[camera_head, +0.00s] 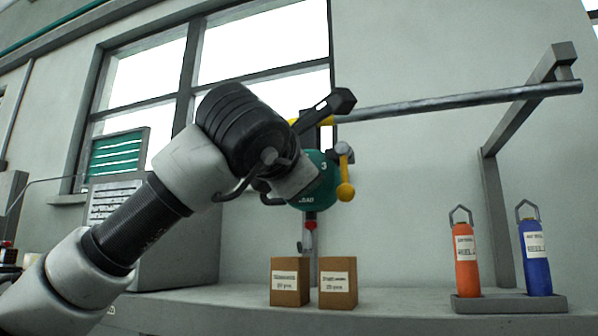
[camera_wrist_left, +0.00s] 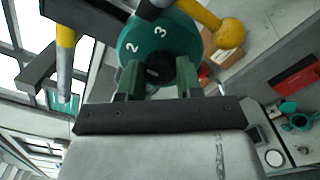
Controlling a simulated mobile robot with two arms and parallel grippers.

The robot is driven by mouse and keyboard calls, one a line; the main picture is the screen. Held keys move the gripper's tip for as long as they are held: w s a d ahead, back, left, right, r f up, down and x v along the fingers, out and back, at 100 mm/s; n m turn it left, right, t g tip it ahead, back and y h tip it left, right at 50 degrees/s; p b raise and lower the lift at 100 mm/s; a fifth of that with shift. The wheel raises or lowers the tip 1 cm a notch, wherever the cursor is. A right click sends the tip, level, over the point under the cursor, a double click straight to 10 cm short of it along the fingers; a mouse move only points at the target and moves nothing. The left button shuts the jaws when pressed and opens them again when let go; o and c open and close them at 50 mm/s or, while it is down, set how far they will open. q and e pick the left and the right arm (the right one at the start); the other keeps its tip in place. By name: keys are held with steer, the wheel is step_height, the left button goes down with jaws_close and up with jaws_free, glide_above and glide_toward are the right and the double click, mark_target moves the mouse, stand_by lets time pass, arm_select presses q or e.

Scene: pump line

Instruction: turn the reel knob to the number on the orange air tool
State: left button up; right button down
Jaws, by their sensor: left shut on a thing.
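The green reel (camera_head: 322,194) hangs from the overhead rail, with a white 3 and partly readable lettering on its face. In the left wrist view the reel face (camera_wrist_left: 133,45) shows a 2 and a 3 around a dark central knob (camera_wrist_left: 160,70). My left gripper (camera_wrist_left: 156,84) is shut on this knob, one finger on each side. In the head view my left wrist hides the knob and part of the reel. The orange air tool (camera_head: 466,262) stands upright at the right; its label reads REEL, but the number is too small to read. My right gripper is out of view.
A blue tool (camera_head: 536,262) stands beside the orange one in a grey tray (camera_head: 510,304). Two labelled cardboard boxes (camera_head: 290,281) (camera_head: 338,283) sit on the bench below the reel. A yellow ball-ended lever (camera_head: 345,190) sticks out at the reel's right.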

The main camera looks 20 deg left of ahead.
arm_select(q)
steer(key=m, duration=0.5)
steer(key=shift+m+p, duration=0.3)
steer(key=shift+p, duration=0.05)
steer(key=m+p, duration=0.1)
steer(key=m, duration=0.4)
steer(key=shift+m, duration=0.4)
steer(key=shift+f, duration=0.1)
steer(key=o, duration=0.9)
steer(key=shift+s, duration=0.1)
